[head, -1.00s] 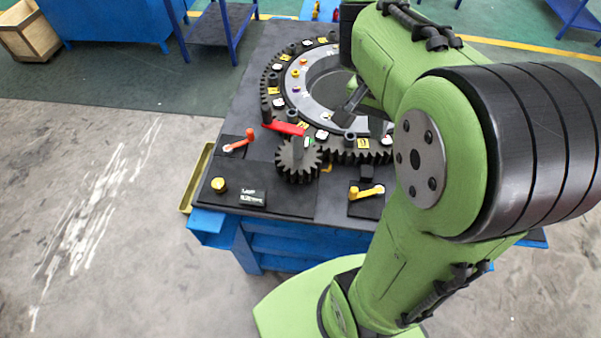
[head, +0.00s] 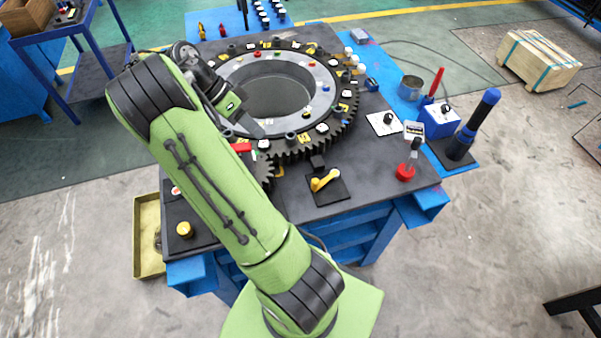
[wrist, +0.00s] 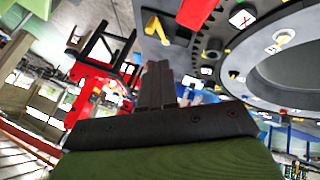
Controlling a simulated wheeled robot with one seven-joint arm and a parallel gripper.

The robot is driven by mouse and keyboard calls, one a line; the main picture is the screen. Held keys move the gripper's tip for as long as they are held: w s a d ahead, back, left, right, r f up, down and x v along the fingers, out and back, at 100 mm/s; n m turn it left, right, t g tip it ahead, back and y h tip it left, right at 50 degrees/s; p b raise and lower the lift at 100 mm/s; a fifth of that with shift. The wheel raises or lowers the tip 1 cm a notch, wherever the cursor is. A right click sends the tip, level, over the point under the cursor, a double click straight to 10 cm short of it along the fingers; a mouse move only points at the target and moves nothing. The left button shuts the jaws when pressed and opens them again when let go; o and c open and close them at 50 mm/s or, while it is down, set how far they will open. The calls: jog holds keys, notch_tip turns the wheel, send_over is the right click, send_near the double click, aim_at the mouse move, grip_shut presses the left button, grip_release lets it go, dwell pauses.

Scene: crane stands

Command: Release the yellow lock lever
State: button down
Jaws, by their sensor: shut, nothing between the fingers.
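The yellow lock lever (head: 324,180) sits on a small black plate (head: 329,194) at the front of the table, just in front of the gear ring, in the head view. Nothing touches it and it shows clear of my arm. My gripper is above the left part of the ring in the head view, its fingers small and dark there. In the wrist view my gripper (wrist: 157,72) has its two fingers together, with nothing held.
The large toothed ring (head: 325,140) fills the table's middle. A red lever (head: 240,147) and a small gear lie partly behind my arm. A yellow knob (head: 184,229) is at front left. A red-based post (head: 405,172) and a blue-handled tool (head: 474,122) stand at right.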

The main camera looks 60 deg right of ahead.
jog(key=b+x, duration=0.6)
jog(key=x, duration=1.3)
jog(key=shift+s+d+f, duration=0.2)
jog(key=shift+f, duration=0.05)
jog(key=shift+s+a+b, duration=0.1)
jog(key=shift+b, duration=0.2)
